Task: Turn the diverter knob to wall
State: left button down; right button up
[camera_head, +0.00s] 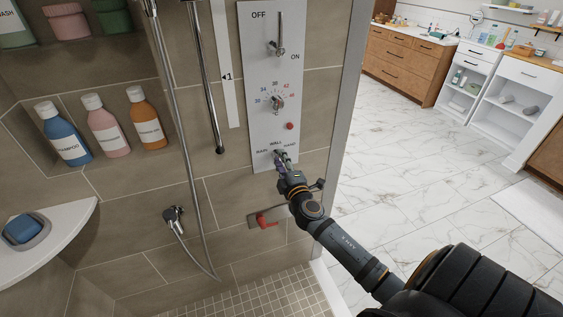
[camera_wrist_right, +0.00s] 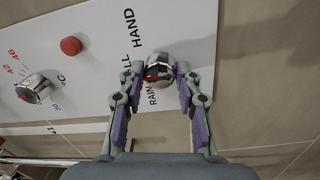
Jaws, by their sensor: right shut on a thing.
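The diverter knob (camera_wrist_right: 158,68) is a small round metal knob with a red mark, low on the pale control panel (camera_head: 262,60). RAIN, WALL and HAND are printed around it; WALL is partly covered by a finger in the right wrist view. The red mark faces the side between RAIN and WALL; its exact aim is hard to tell. My right gripper (camera_head: 282,158) reaches the panel's lower end. In the right wrist view my right gripper (camera_wrist_right: 160,75) has its two fingers closed on opposite sides of the knob. My left gripper is not in view.
Above the knob are a red button (camera_head: 290,126), a temperature knob (camera_head: 277,103) and an ON/OFF lever (camera_head: 277,47). Bottles stand in a left niche.

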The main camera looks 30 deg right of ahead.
jog(key=shift+f, duration=0.1)
jog(key=o, duration=1.2)
jog(key=shift+c, duration=0.2)
jog(key=v, duration=1.2)
